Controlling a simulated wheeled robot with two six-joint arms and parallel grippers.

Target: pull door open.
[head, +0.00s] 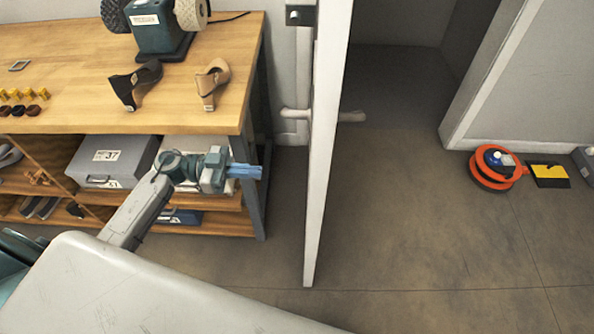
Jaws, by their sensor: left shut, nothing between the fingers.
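The white door (328,130) stands open and is seen nearly edge-on in the middle of the head view. Its lever handle (296,114) sticks out on the left face, and another lever (351,116) shows on the right side. The doorway (398,85) is open to the right of the door. My left gripper (258,171) is shut and empty, left of the door, in front of the workbench's lower shelves and apart from the handle. My right gripper is not in view.
An orange reel (490,174) and a yellow-black item (548,175) lie on the floor at right.

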